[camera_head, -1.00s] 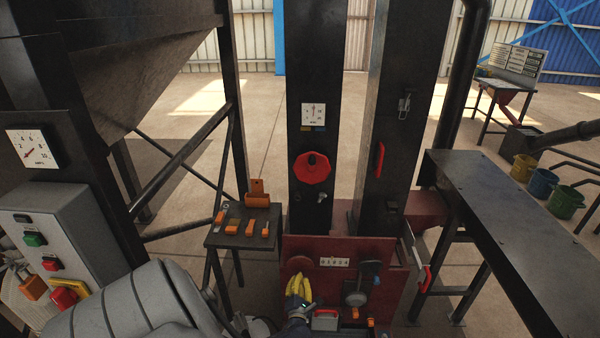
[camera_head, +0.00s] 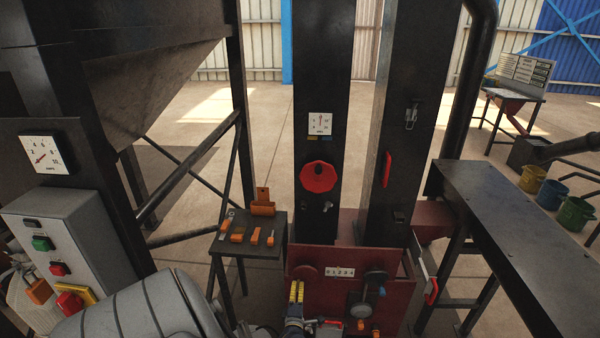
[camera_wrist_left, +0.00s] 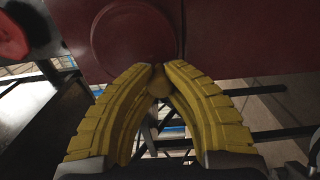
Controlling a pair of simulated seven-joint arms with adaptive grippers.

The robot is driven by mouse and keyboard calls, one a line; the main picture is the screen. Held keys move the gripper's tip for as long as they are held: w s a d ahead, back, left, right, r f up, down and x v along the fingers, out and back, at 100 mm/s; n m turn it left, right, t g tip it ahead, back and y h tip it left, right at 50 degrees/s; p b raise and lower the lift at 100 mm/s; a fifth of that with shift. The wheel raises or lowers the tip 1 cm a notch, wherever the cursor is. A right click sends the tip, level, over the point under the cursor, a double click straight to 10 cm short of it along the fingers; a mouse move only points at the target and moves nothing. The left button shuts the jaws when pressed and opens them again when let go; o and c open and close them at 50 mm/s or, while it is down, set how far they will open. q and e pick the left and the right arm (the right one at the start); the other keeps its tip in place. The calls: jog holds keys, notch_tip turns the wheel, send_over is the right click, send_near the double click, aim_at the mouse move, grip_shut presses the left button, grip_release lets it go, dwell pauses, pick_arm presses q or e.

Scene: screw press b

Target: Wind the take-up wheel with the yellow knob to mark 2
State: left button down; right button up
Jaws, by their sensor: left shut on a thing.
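My left gripper (camera_head: 296,291) has yellow ribbed fingers and stands upright in front of the red press box (camera_head: 334,297). A dark red round wheel (camera_head: 305,271) is on the box just above the fingertips; it also shows in the left wrist view (camera_wrist_left: 122,36). In that view the left gripper (camera_wrist_left: 159,72) is shut on a small dull yellow knob (camera_wrist_left: 159,84), which the fingers partly hide. A white plate with a row of small digits (camera_head: 340,272) is right of the wheel. I cannot tell which mark the wheel stands at. My right gripper is not in view.
A dark round disc (camera_head: 376,273) and a grey knob (camera_head: 361,304) are on the box's right. A red handwheel (camera_head: 319,177) is on the column above. A small table (camera_head: 245,246) with orange pieces stands left. A long dark bench (camera_head: 500,230) is on the right.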

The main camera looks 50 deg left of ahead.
aim_at(299, 271)
pick_arm(q)
jog(key=m, duration=0.1)
jog(key=r+m, duration=0.1)
jog(key=m, duration=0.2)
jog(key=shift+s+a+r+m, duration=0.1)
jog(key=shift+a+r+m, duration=0.15)
jog(key=shift+r+m, duration=0.1)
jog(key=m, duration=0.1)
jog(key=r+m, duration=0.1)
jog(key=m, duration=0.2)
jog(key=shift+s+a+r+m, duration=0.1)
jog(key=shift+r+m, duration=0.15)
jog(key=m, duration=0.2)
jog(key=r+m, duration=0.1)
jog(key=m, duration=0.1)
jog(key=shift+r, duration=0.2)
jog(key=shift+w+d+r+m, duration=0.1)
jog(key=shift+d+r+m, duration=0.05)
jog(key=shift+m, duration=0.65)
jog(key=shift+w+d+r+m, duration=0.15)
jog(key=shift+r+m, duration=0.05)
jog(key=shift+m, duration=0.6)
jog(key=shift+w+d+r+m, duration=0.1)
jog(key=shift+d+r+m, duration=0.05)
jog(key=shift+m, duration=0.65)
jog(key=c, duration=1.6)
grip_release()
jog(key=shift+f, duration=0.1)
jog(key=o, duration=0.4)
jog(key=shift+s, duration=0.1)
